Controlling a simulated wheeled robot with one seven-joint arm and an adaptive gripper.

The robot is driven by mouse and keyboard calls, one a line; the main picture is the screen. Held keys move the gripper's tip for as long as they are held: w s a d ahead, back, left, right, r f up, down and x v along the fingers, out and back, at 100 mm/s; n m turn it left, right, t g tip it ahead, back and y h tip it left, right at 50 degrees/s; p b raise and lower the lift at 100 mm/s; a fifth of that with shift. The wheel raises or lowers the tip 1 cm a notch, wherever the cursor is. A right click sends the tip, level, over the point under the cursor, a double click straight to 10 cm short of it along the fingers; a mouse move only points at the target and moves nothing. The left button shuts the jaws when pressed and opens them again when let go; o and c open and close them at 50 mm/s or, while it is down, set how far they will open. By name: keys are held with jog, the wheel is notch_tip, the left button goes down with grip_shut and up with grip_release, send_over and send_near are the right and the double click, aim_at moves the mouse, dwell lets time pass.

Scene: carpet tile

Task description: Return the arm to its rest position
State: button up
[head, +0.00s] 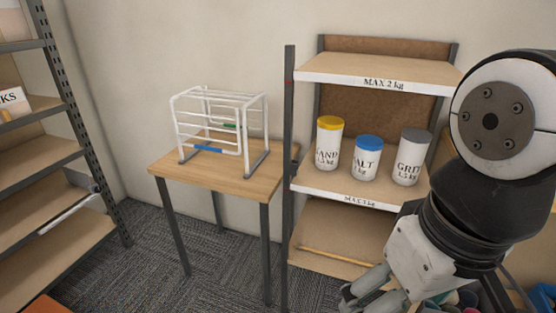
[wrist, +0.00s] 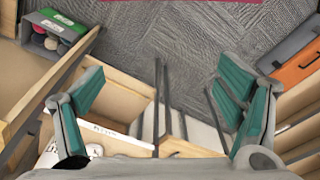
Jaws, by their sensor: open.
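My arm (head: 465,215) is bent at the right side of the head view, in front of the right shelf unit. My gripper (head: 366,291) hangs low at the bottom edge of that view, partly cut off. In the wrist view my gripper (wrist: 160,100) shows both teal-padded fingers spread wide apart, with nothing held between them. Behind the gap, shelf boards and carpet show at a distance.
The right shelf unit (head: 375,82) holds a yellow-lidded jar (head: 329,144), a blue-lidded jar (head: 367,159) and a grey-lidded jar (head: 411,158). A small table (head: 225,184) carries a white wire rack (head: 207,100). Another shelf unit (head: 42,157) stands left. Carpet between is clear.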

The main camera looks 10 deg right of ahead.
dwell(0.3)
notch_tip(320, 180, up, 16)
jog(key=t+p, duration=0.2)
jog(key=p, duration=1.2)
jog(key=shift+t, duration=0.4)
